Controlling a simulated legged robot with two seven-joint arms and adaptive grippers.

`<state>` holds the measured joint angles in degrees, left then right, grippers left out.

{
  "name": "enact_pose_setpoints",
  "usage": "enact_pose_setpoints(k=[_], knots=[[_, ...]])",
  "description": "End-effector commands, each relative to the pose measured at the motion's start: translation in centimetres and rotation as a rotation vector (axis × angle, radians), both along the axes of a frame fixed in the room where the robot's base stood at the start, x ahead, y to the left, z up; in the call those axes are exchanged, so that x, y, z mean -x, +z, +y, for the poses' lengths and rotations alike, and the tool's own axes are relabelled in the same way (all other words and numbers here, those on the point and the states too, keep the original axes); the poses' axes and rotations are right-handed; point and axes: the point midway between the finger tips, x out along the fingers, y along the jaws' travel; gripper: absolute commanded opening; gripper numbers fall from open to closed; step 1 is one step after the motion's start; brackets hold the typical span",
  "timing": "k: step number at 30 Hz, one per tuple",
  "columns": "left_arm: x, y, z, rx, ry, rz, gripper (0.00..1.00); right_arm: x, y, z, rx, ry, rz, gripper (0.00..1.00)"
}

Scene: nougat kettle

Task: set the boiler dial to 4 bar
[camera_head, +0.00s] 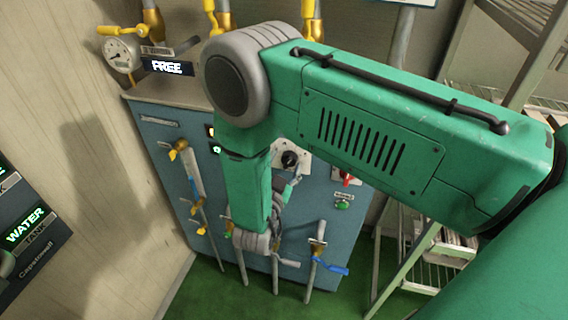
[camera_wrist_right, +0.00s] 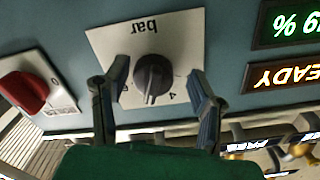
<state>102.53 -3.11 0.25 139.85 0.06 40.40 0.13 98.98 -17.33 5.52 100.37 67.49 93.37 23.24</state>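The boiler dial is a black knob (camera_head: 290,158) on a pale plate on the blue cabinet front. In the right wrist view the knob (camera_wrist_right: 153,77) sits on its plate (camera_wrist_right: 186,27), with "bar" and a "4" printed upside down. A pale mark shows at the knob's lower edge, near the 4; its exact setting is hard to read. My right gripper (camera_head: 287,183) is just below the dial in the head view. In the wrist view its two fingers (camera_wrist_right: 158,80) are spread, one on each side of the knob, with visible gaps. My left gripper is out of view.
A red switch (camera_wrist_right: 24,91) is beside the dial plate; it also shows in the head view (camera_head: 347,178), above a green button (camera_head: 343,204). Lit displays (camera_wrist_right: 288,75) are on the other side. Yellow- and blue-handled valves (camera_head: 325,266) and pipes line the lower cabinet.

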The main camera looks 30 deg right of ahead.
Motion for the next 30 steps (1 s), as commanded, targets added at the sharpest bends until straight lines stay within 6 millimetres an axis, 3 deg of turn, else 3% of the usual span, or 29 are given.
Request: enact_pose_setpoints(k=[1,3,30], knots=[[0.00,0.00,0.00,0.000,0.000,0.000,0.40,0.02,-0.03,-0.06,0.000,-0.001,0.000,0.30],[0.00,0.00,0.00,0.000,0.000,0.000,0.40,-0.01,-0.06,-0.15,-0.001,0.000,0.000,0.06],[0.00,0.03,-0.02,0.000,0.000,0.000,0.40,-0.35,0.29,-0.50,0.032,-0.002,0.024,0.07]])
